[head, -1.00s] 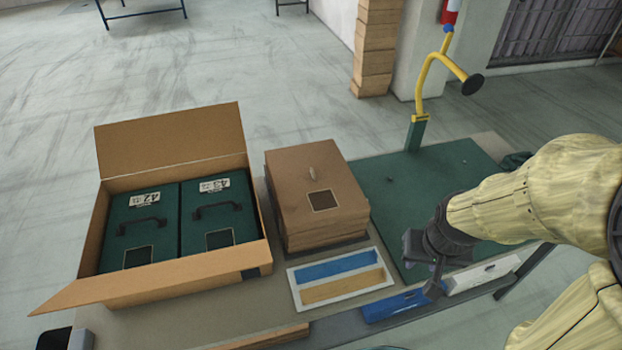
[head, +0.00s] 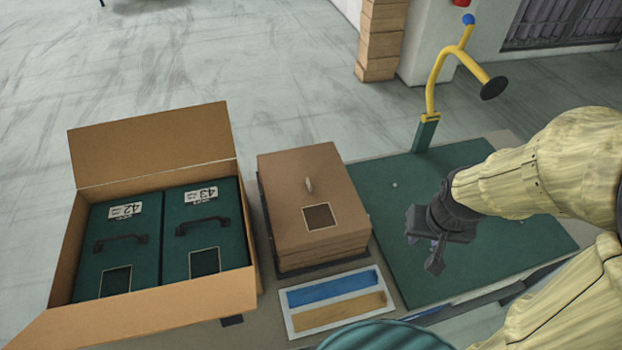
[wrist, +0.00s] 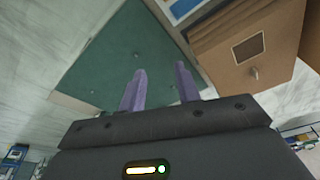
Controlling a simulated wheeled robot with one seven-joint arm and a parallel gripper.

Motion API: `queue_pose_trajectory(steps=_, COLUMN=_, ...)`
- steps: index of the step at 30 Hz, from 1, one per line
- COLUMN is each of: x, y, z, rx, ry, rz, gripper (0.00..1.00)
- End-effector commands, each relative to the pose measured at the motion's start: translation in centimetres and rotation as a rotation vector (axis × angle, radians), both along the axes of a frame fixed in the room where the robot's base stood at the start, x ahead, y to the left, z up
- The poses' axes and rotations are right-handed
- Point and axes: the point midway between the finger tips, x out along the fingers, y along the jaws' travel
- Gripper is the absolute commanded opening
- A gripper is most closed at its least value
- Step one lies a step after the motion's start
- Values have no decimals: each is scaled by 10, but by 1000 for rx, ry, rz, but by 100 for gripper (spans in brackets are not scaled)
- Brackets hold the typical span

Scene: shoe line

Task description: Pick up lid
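A stack of flat brown lids (head: 285,190) sits mid-table between the open carton and the green mat. The top one has a small upright tab handle and a dark square window. The stack also shows at the upper right of the wrist view (wrist: 220,42). My gripper (head: 425,250) is over the green mat, right of the stack and apart from it. In the wrist view my gripper (wrist: 160,72) has its two purple fingers spread with nothing between them.
An open carton (head: 215,293) at the left holds two green boxes marked 42 and 43. A panel (head: 283,312) with blue and tan strips lies before the stack. The green mat (head: 370,200) is mostly clear. A yellow post (head: 432,85) with a black disc stands behind it.

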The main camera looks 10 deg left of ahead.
Motion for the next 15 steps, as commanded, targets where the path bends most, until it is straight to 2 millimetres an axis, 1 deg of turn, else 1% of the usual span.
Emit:
queue_pose_trajectory(steps=11, x=0, y=0, z=0, rx=0, ry=0, rz=1, gripper=33)
queue_pose_trajectory(steps=14, x=9, y=5, z=3, rx=-1, ry=2, rz=15, gripper=33)
queue_pose_trajectory(steps=15, x=15, y=8, z=5, rx=-1, ry=3, rz=25, gripper=33)
